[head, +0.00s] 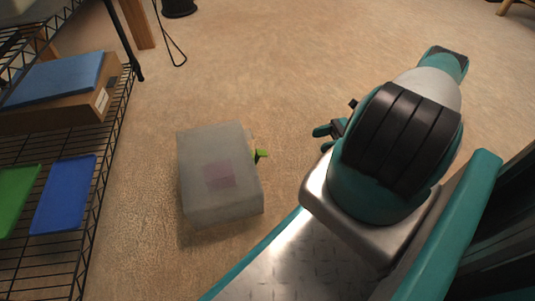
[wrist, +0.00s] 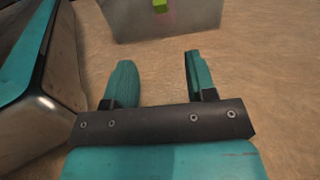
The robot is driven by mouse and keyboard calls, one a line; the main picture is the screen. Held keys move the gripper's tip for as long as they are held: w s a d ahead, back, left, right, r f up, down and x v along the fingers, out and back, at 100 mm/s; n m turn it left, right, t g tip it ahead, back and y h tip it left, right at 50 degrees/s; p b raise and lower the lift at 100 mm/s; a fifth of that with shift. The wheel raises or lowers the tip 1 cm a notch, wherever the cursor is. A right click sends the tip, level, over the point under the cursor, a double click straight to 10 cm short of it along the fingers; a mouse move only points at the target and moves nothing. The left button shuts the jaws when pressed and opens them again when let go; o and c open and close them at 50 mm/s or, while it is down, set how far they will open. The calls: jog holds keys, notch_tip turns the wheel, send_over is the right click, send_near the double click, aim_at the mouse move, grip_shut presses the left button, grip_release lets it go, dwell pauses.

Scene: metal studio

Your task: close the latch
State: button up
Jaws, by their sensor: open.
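A translucent grey box (head: 212,190) with a faint pinkish patch showing through it stands on the carpeted floor, left of my base. A small green latch (head: 260,155) sticks out from its right side. My gripper (head: 326,135) is to the right of the latch, apart from it, with my arm partly hiding it. In the wrist view my gripper (wrist: 158,75) shows two teal fingers spread apart with nothing between them. The box (wrist: 165,25) is ahead of the fingers, cut off by the top edge, with the green latch (wrist: 160,5) at that edge.
A black wire shelf (head: 100,165) stands at the left, holding a blue tray (head: 64,195), a green tray (head: 17,195) and a cardboard box (head: 70,105) with a blue top. The floor (head: 260,80) beyond the box is mostly clear. My base lies close on the right.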

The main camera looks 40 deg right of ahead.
jog(key=a+r+p, duration=0.1)
jog(key=p, duration=0.2)
send_near(266, 153)
jog(key=x, duration=0.8)
jog(key=shift+w+a+f, duration=0.1)
jog(key=shift+w+a, duration=0.3)
jog(key=shift+a, duration=0.25)
